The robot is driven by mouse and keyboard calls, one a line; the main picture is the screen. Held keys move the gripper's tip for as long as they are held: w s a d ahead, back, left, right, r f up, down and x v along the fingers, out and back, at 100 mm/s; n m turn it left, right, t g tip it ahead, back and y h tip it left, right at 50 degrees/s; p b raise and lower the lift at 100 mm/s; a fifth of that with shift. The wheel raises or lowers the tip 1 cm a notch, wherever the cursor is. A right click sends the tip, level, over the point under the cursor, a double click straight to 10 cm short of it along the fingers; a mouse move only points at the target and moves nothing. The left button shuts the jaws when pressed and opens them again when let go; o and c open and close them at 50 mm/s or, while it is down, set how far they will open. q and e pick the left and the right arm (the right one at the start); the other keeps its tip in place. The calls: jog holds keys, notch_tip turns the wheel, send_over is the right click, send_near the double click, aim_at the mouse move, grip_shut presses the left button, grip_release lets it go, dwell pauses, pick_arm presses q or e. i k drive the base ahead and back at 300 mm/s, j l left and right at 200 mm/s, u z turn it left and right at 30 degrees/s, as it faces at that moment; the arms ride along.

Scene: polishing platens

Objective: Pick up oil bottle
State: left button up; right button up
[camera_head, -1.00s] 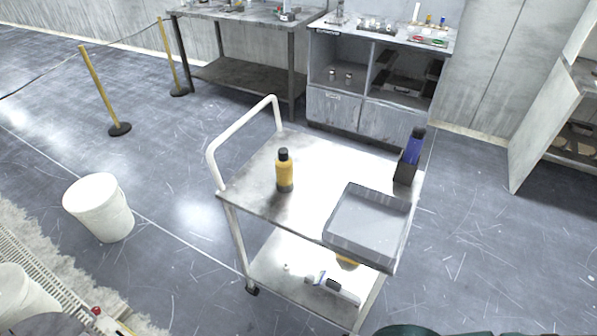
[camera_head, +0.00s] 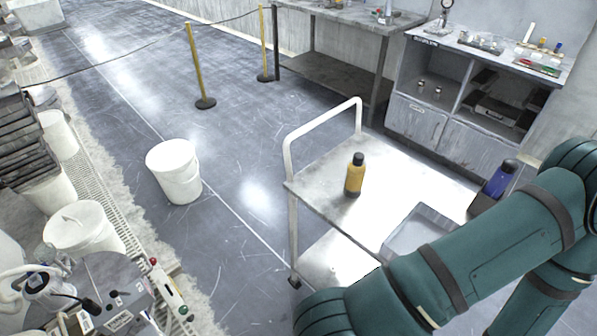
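A yellow bottle with a black cap (camera_head: 354,176), which looks like the oil bottle, stands upright on the top shelf of a metal cart (camera_head: 318,180), near the cart's white handle. My green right arm crosses the lower right of the view in front of the cart. Its gripper is not visible, and nothing touches the bottle. My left gripper is also out of view.
A grey tray (camera_head: 408,236) on the cart is partly hidden by my arm. A blue bottle (camera_head: 498,180) stands in a dark holder at the cart's far right. A white bucket (camera_head: 174,172) stands on the floor left of the cart. Barrier posts (camera_head: 198,70) stand behind.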

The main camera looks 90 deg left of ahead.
aim_at(356, 169)
jog(key=u, duration=2.55)
jog(key=l+u, duration=0.2)
jog(key=u, duration=0.25)
jog(key=l+u, duration=0.2)
jog(key=u, duration=0.2)
